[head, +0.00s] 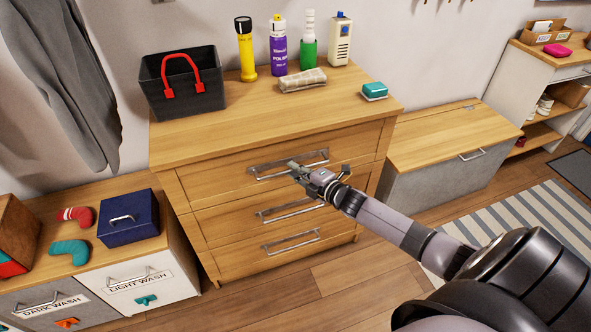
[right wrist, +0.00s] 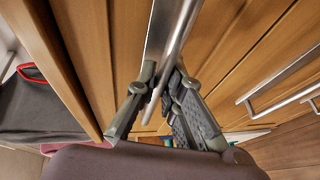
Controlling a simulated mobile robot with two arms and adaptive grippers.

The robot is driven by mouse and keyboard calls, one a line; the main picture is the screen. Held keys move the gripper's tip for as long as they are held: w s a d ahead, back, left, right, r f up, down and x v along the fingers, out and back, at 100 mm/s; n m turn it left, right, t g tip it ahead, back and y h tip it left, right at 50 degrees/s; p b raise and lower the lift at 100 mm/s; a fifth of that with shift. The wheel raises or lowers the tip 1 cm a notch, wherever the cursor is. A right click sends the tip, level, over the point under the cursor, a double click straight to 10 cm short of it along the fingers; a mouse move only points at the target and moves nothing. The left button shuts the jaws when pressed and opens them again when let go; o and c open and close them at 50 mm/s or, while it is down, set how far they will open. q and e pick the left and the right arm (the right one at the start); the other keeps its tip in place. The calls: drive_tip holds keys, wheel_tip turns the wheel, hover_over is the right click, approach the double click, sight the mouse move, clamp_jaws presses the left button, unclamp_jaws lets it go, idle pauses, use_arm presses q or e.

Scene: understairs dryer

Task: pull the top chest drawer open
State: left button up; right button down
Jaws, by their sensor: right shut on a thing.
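The wooden chest (head: 180,150) has three drawers, each with a metal bar handle. The top drawer (head: 215,182) looks flush with the chest front. My right gripper (head: 294,164) reaches in from the lower right and is shut on the top drawer handle (head: 265,171). In the right wrist view the two fingers (right wrist: 160,88) lie on either side of the handle bar (right wrist: 173,50). The fingers partly hide the bar where they grip it. My left gripper is in neither view.
On the chest top stand a dark basket (head: 185,97), a yellow flashlight (head: 245,55), several bottles, a folded cloth (head: 303,80) and a teal sponge (head: 374,90). Laundry bins (head: 150,265) stand left, a bench (head: 440,145) right. Wooden floor (head: 290,290) lies clear before the chest.

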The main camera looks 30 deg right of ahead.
drive_tip(key=s+a+p, duration=0.2)
drive_tip(key=s+p, duration=0.2)
drive_tip(key=s, duration=0.7)
drive_tip(key=s+a+p, duration=0.3)
drive_tip(key=s+p, duration=0.2)
drive_tip(key=s, duration=0.7)
drive_tip(key=shift+a, duration=0.3)
drive_tip(key=shift+s, duration=0.1)
drive_tip(key=c, duration=1.7)
unclamp_jaws()
drive_tip(key=v, duration=1.2)
